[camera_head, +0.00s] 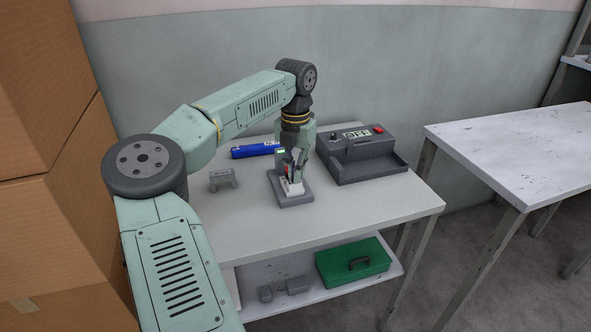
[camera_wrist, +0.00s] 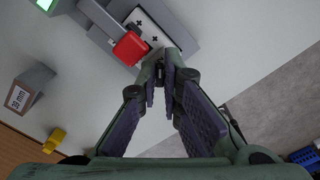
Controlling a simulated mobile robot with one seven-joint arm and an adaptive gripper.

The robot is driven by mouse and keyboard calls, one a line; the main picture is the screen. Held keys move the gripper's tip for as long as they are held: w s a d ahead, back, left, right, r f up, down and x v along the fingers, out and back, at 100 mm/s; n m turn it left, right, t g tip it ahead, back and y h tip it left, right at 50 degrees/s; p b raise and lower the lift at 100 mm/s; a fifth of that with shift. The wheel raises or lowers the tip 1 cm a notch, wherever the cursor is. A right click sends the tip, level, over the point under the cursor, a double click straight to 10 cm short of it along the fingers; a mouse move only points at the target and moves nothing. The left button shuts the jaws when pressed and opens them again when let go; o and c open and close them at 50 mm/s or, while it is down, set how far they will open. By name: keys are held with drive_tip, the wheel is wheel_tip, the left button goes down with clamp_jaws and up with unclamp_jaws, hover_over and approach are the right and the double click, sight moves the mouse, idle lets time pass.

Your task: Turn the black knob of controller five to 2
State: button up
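A small controller with a grey base (camera_head: 296,201) stands on the table under my gripper (camera_head: 295,160). It has a white plate, a red part and a small post with a green-lit display (camera_head: 280,152). In the wrist view, the white plate (camera_wrist: 155,30) carries dark plus marks, and a red block (camera_wrist: 130,49) sits beside the fingertips. My gripper (camera_wrist: 163,82) points down at the plate with a narrow gap between its fingers. A small dark piece (camera_wrist: 160,72) shows at the tips; I cannot tell whether it is the black knob or whether it is gripped. No number five is readable.
A grey device (camera_head: 355,150) with a display and red button stands right of the controller. The table's front right is clear. A green case (camera_head: 352,262) lies on the lower shelf.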

drive_tip(key=o, duration=0.4)
drive_tip(key=shift+r, duration=4)
